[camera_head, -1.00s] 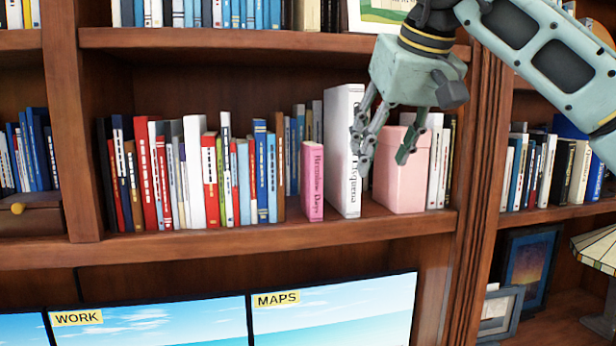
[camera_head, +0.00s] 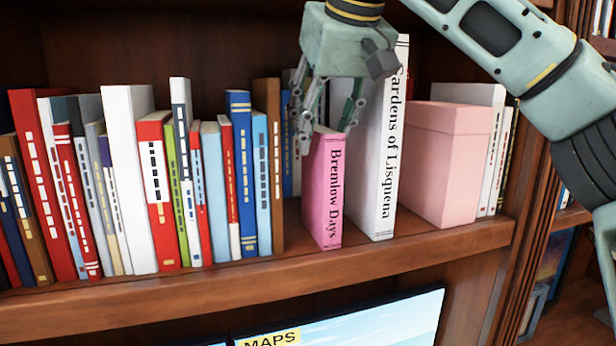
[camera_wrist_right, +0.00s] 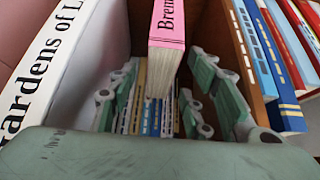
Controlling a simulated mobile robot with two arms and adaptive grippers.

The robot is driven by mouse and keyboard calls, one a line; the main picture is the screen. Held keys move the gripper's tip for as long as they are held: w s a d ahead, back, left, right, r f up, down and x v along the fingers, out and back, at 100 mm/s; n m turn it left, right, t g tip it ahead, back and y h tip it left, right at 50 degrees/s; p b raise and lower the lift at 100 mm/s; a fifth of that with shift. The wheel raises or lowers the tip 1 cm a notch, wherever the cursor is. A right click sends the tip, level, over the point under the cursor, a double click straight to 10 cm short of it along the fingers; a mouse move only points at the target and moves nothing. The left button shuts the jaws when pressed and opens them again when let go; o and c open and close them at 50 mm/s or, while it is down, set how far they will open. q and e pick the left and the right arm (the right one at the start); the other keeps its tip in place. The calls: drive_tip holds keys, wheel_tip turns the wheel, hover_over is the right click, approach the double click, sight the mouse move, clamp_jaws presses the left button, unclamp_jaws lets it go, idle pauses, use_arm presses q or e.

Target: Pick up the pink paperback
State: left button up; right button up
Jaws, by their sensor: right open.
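The pink paperback (camera_head: 325,190), titled "Brenlow Days", stands upright on the wooden shelf. It is shorter than the white book (camera_head: 385,150) "Gardens of Lisquena" close on its right. My right gripper (camera_head: 328,128) is open over the top of the paperback, with its fingers pointing down on either side. In the right wrist view the pink paperback (camera_wrist_right: 167,45) rises between the open fingers (camera_wrist_right: 165,100), with a gap on each side, and the white book (camera_wrist_right: 45,65) lies to the left. My left gripper is not in view.
A pink box (camera_head: 445,160) stands right of the white book. A brown book (camera_head: 268,160) ends a tight row of several books left of the paperback. The shelf's front edge (camera_head: 270,278) runs below. A MAPS panel (camera_head: 350,325) sits underneath.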

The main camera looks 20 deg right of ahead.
sight(315, 154)
drive_tip(key=shift+s+f+p, duration=0.1)
drive_tip(key=shift+f+p, duration=0.2)
drive_tip(key=shift+f, duration=0.3)
drive_tip(key=shift+p+x, duration=0.7)
drive_tip(key=shift+x, duration=0.25)
drive_tip(key=shift+w+f+p, duration=0.55)
drive_tip(key=shift+w+f, duration=0.5)
drive_tip(key=shift+w, duration=0.2)
drive_tip(key=shift+w+f, duration=0.25)
drive_tip(key=shift+f, duration=0.2)
drive_tip(key=shift+s+a, duration=0.1)
drive_tip(key=shift+s, duration=0.1)
drive_tip(key=shift+c, duration=0.9)
drive_tip(key=shift+w, duration=0.1)
drive_tip(key=c, duration=0.6)
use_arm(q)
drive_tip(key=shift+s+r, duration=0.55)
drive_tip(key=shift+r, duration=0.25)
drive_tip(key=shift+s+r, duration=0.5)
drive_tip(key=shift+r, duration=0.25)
use_arm(e)
clamp_jaws()
drive_tip(key=shift+r, duration=0.1)
